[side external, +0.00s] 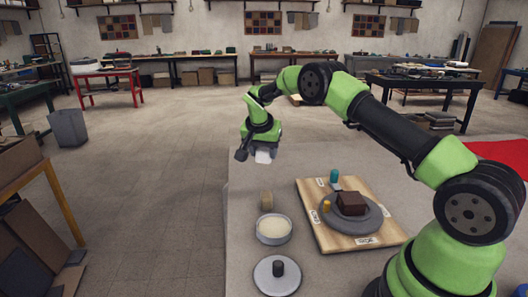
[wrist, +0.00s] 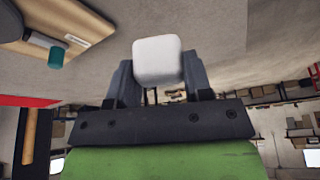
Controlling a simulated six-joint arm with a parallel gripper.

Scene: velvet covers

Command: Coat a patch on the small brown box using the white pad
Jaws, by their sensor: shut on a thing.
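The small brown box (side external: 351,203) sits on a grey round plate (side external: 334,222) on a wooden board (side external: 311,190). My gripper (side external: 262,150) is in the air to the left of and beyond the board, well apart from the box. It is shut on the white pad (side external: 263,157). In the wrist view the pad (wrist: 158,60) sits between the two dark fingers of my gripper (wrist: 158,80). The box is not seen in the wrist view.
A bowl of pale contents (side external: 273,229) stands left of the board, with a small tan block (side external: 266,200) behind it. A round lid with a dark knob (side external: 277,276) lies in front. A teal cylinder (side external: 334,175) and a yellow piece (side external: 326,206) are on the board.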

